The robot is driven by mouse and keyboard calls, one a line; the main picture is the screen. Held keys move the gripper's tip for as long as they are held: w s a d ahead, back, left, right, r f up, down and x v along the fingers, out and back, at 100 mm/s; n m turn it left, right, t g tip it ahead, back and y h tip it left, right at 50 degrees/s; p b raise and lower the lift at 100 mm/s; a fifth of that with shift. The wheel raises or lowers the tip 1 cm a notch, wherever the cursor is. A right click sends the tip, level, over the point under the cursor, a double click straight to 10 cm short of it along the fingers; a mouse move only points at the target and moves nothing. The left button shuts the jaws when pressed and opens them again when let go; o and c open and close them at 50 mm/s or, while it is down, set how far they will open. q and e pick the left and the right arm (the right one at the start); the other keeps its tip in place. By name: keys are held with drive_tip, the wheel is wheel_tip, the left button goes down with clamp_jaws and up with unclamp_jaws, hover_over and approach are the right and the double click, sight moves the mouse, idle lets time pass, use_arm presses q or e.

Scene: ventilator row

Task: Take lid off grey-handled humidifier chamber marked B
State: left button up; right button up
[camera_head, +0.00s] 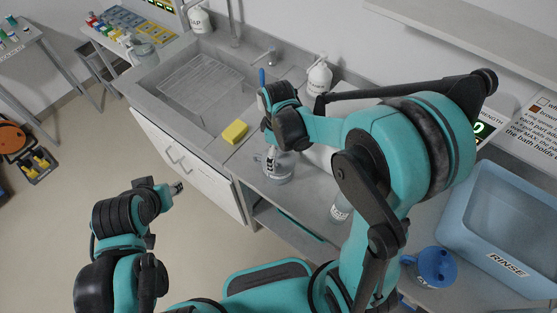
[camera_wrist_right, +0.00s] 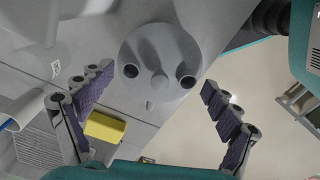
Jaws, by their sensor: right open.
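A humidifier chamber (camera_head: 279,170) with a dark marking on its clear side stands on the counter to the right of the sink. I cannot read the letter on it. My right gripper (camera_head: 270,142) is over this chamber. In the right wrist view the right gripper (camera_wrist_right: 157,80) is open, its purple-padded fingers on either side of the lid, apart from it. My left gripper (camera_head: 172,188) is out over the floor, away from the counter; its jaws are unclear.
A yellow sponge (camera_head: 235,131) lies by the sink (camera_head: 165,100). A white pump bottle (camera_head: 319,76) stands behind. Another labelled vessel (camera_head: 341,208) is partly hidden by my arm. A blue-topped vessel (camera_head: 436,266) stands near the blue RINSE tub (camera_head: 470,215).

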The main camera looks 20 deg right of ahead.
drive_tip(key=shift+f, duration=0.1)
drive_tip(key=shift+c, duration=0.3)
drive_tip(key=c, duration=1)
drive_tip(key=shift+s, duration=0.15)
drive_tip(key=c, duration=0.4)
